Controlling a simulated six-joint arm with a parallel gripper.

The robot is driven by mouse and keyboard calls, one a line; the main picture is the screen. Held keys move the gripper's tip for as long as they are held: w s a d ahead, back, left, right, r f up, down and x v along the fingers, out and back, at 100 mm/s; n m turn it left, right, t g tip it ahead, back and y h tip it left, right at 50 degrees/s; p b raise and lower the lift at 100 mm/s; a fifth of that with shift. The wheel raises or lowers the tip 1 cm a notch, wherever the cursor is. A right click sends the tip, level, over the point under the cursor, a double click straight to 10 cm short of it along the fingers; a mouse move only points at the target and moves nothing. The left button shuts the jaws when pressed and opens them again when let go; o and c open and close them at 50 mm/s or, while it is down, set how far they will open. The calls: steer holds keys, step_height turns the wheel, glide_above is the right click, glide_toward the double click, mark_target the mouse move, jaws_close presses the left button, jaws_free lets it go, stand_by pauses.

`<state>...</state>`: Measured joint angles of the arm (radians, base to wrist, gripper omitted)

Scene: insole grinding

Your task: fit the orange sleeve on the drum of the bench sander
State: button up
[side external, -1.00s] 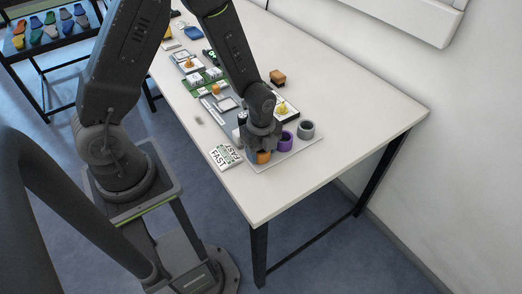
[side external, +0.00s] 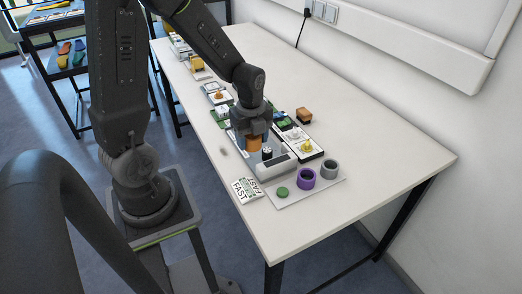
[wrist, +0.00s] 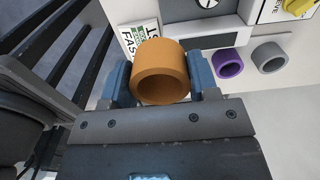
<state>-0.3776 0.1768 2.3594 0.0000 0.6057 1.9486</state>
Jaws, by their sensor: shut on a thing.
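My gripper (side external: 250,128) is shut on the orange sleeve (side external: 254,143), an open-ended ring. In the wrist view the sleeve (wrist: 161,72) sits between the two blue-grey fingers, its hollow bore facing the camera. My gripper holds it above the grey bench sander (side external: 278,166). A short dark cylinder with a pale top (side external: 267,152), which looks like the drum, stands just right of and below the sleeve, apart from it. Part of the sander is hidden behind my gripper and the sleeve.
A purple sleeve (side external: 306,179) and a grey sleeve (side external: 329,169) stand on the pale tray (side external: 318,190) beside a bare green disc (side external: 282,192). A FAST card (side external: 246,190) lies at the left. A yellow-knobbed device (side external: 306,146) stands right of the sander. The table's right side is clear.

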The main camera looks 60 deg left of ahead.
glide_above(268, 149)
steer(key=shift+s+d+f, duration=0.1)
steer(key=shift+s+f, duration=0.25)
steer(key=shift+f, duration=0.2)
steer(key=shift+w+f, duration=0.15)
steer(key=shift+w, duration=0.05)
steer(key=shift+f, duration=2.05)
steer(key=shift+f, duration=2.2)
steer(key=o, duration=1)
steer(key=shift+o, duration=0.3)
steer(key=shift+o, duration=0.5)
steer(key=shift+w, duration=0.1)
